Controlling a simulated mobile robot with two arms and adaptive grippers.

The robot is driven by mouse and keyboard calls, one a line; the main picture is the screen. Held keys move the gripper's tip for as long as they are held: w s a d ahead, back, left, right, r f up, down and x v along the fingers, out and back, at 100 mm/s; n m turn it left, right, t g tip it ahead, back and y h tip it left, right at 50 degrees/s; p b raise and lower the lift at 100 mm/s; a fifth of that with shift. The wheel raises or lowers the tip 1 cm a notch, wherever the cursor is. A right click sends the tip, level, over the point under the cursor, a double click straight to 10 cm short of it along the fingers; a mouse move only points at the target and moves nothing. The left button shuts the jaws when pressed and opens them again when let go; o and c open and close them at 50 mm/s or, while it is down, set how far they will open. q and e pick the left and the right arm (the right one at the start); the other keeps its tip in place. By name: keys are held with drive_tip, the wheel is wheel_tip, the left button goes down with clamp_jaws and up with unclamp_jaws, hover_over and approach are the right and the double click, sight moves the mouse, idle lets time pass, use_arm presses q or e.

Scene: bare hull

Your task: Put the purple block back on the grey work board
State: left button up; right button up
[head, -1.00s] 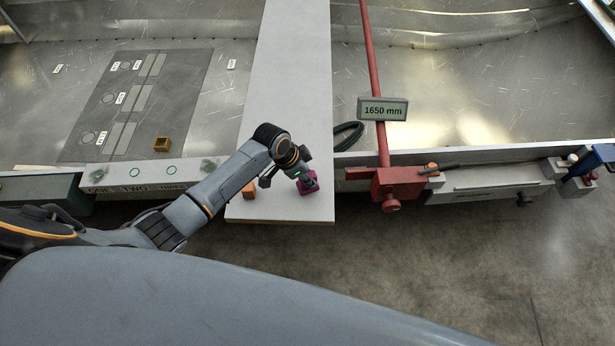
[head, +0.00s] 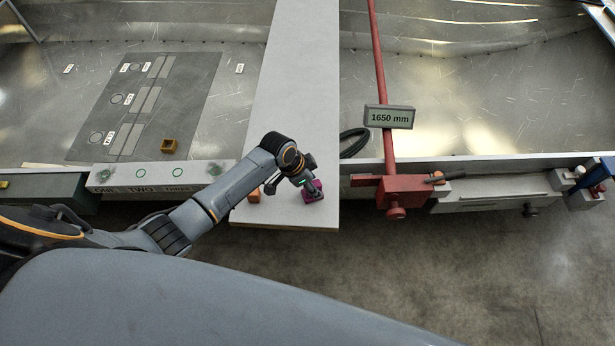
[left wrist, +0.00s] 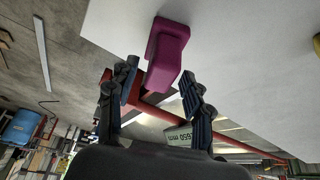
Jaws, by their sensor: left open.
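The purple block (head: 315,195) is at the near end of a long pale grey board (head: 295,90). My left gripper (head: 307,184) is just above and beside the block and partly hides it. In the left wrist view the purple block (left wrist: 167,50) lies ahead of my open left fingers (left wrist: 160,90), with its near end about level with their tips. A clear gap shows on the right finger's side; whether the left finger touches the block I cannot tell. A darker grey panel (head: 190,105) with marked slots lies in the hull at left. My right gripper is not in view.
A small orange block (head: 254,195) sits left of the gripper on the pale board. A brown open box (head: 169,146) stands on the dark panel. A red post with clamp (head: 397,190) and a 1650 mm sign (head: 389,117) stand to the right.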

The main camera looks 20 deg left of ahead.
use_arm(q)
drive_tip(key=v, duration=1.1)
drive_tip(key=shift+r, duration=0.35)
drive_tip(key=shift+s+a, duration=0.1)
